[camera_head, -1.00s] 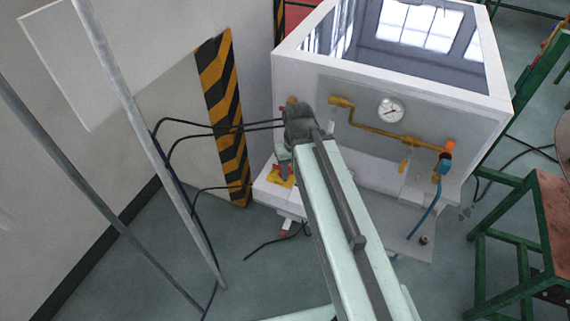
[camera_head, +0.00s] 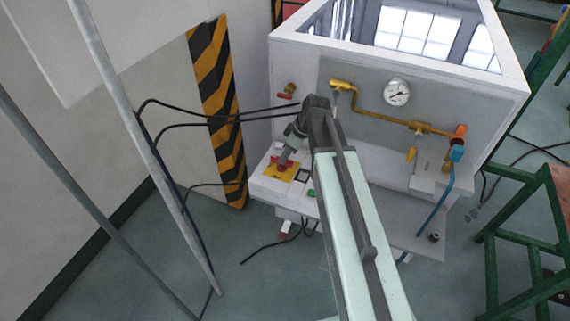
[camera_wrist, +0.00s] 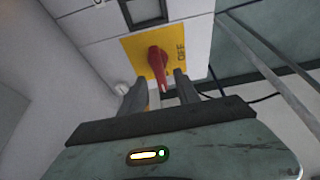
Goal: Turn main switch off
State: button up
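The main switch is a red rotary handle on a yellow plate. In the wrist view the red handle (camera_wrist: 158,64) points down and slightly right in the picture, and the word OFF shows on the right part of the yellow plate (camera_wrist: 137,46). In the head view the yellow plate (camera_head: 272,174) sits on the low white control box, with the handle partly covered by my gripper (camera_head: 285,161). In the wrist view my gripper (camera_wrist: 160,88) is open, its two dark fingers apart and the lower end of the handle between them. Contact cannot be told.
A green button (camera_head: 311,193) and a dark square panel element (camera_head: 302,176) lie right of the switch. The white cabinet (camera_head: 400,150) with gauge (camera_head: 397,92) and yellow pipe (camera_head: 385,123) stands behind. Metal poles (camera_head: 150,150) and black cables are at the left.

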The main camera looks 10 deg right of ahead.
jog(key=b+x, duration=0.2)
jog(key=x, duration=0.1)
jog(key=shift+f, duration=0.35)
jog(key=shift+r, duration=0.1)
grip_shut()
jog(key=shift+a, duration=0.1)
dwell(0.8)
